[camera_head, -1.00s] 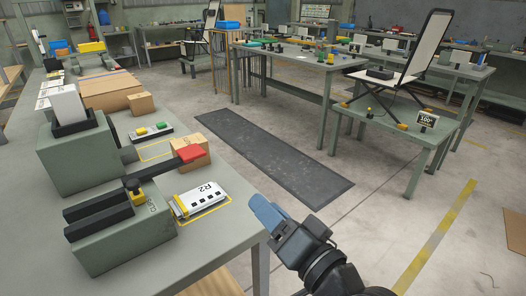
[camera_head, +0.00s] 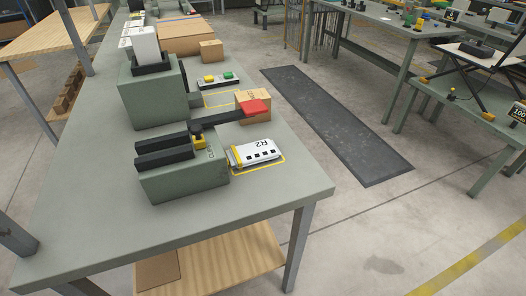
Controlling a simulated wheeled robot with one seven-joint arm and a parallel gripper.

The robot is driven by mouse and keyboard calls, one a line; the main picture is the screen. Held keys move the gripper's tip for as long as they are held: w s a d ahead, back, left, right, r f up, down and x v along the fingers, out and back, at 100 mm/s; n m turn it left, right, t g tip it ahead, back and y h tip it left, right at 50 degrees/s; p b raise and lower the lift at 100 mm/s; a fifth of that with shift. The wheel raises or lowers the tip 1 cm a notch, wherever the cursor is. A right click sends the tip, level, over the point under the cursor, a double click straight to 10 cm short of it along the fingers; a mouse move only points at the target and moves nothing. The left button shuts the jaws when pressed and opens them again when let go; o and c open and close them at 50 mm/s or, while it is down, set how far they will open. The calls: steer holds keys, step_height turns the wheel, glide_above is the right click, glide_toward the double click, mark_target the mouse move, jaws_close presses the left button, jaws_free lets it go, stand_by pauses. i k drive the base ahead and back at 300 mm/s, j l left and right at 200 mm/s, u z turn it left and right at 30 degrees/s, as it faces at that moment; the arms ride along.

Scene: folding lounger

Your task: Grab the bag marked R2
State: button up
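The bag marked R2 (camera_head: 257,152) is a flat white packet with dark squares and a yellow strip at its left end. It lies on the grey-green workbench (camera_head: 285,203) inside a yellow outline, near the bench's right edge. It is just right of a green fixture block (camera_head: 185,180) with black bars.
A taller green machine (camera_head: 155,95) stands behind the fixture. A dark floor mat (camera_head: 335,120) and open floor lie right of the bench.

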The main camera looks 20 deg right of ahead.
mark_target(254, 153)
steer(key=l, duration=0.7)
steer(key=i+l, duration=0.1)
steer(key=l, duration=0.55)
steer(key=i+l, duration=0.1)
steer(key=l, duration=0.6)
steer(key=l+u, duration=0.7)
steer(key=l, duration=0.15)
steer(key=k+l+u, duration=0.15)
steer(key=l+u, duration=0.2)
steer(key=u, duration=0.65)
